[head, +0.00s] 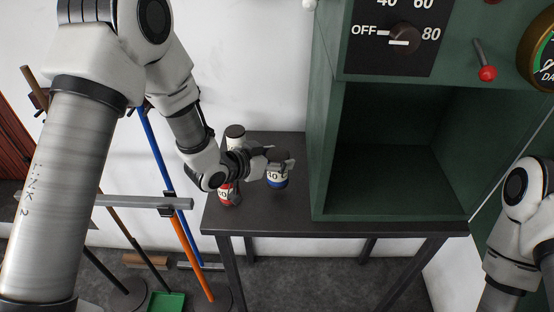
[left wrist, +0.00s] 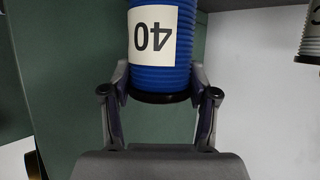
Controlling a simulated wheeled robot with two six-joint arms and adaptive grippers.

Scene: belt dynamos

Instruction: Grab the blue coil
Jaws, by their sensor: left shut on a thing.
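The blue coil (head: 277,182) has a white label, which reads 40 upside down in the left wrist view (left wrist: 153,32), and a dark end cap. My left gripper (head: 279,163) is shut on it, with one finger on each side near the dark end. In the head view the gripper hides part of the coil. The coil is over the dark table, left of the green cabinet; I cannot tell whether it touches the tabletop. My right arm shows at the right edge of the head view, but its gripper is out of view.
A red coil (head: 229,194) and a pale coil with a dark top (head: 236,138) stand close by on the table (head: 290,219). The green cabinet (head: 324,150) has an open, empty bay and a knob (head: 404,38) above. Brooms lean on the left.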

